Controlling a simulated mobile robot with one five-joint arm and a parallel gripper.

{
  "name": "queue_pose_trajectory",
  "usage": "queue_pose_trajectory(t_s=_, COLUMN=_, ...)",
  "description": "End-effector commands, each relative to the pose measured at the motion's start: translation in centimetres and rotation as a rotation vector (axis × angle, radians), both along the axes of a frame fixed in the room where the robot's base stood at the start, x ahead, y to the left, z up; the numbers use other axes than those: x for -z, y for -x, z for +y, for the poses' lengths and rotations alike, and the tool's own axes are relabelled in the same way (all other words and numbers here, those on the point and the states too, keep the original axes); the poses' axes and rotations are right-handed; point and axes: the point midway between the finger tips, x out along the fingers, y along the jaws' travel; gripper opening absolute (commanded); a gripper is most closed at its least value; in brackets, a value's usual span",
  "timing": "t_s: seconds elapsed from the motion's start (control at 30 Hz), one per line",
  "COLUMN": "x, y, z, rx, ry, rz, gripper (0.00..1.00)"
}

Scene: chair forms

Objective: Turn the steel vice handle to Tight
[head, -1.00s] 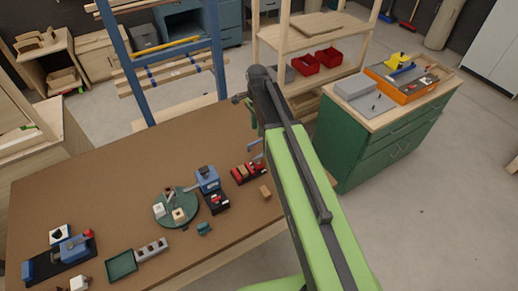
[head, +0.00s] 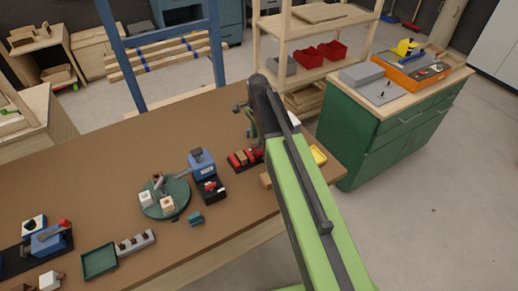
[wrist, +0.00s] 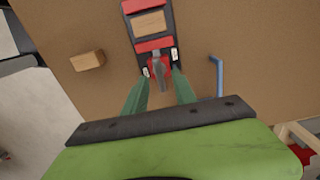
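The red vice (wrist: 153,44) stands on the brown bench with a wooden block (wrist: 149,23) between its red jaws. Its steel handle (wrist: 159,76) points towards me in the wrist view, with small pale plates on both sides, their print too small to read. My gripper (wrist: 161,80) is open, its two green fingers apart to the left and right of the handle. I cannot tell whether either finger touches it. In the head view the red vice (head: 240,160) is partly hidden by my arm, and my gripper (head: 251,132) is mostly hidden.
A loose wooden block (wrist: 87,60) lies left of the vice and a blue bent rod (wrist: 217,74) stands right of it. A blue vice (head: 201,165) and a green turntable (head: 179,205) stand left on the bench. A green cabinet (head: 375,135) is beyond the right edge.

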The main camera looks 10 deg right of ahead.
Motion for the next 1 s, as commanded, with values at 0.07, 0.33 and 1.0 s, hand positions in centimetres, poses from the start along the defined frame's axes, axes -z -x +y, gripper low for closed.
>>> queue_pose_trajectory(t_s=0.07, x=1.73, y=-0.01, z=-0.02, rx=0.0, ry=0.0, rz=0.0, gripper=0.33)
queue_pose_trajectory(t_s=0.33, x=1.75, y=-0.01, z=-0.05, rx=0.001, ry=0.0, rz=0.0, gripper=0.33)
queue_pose_trajectory(t_s=1.0, x=1.75, y=-0.06, z=-0.41, rx=0.0, ry=0.0, rz=-0.002, gripper=0.0)
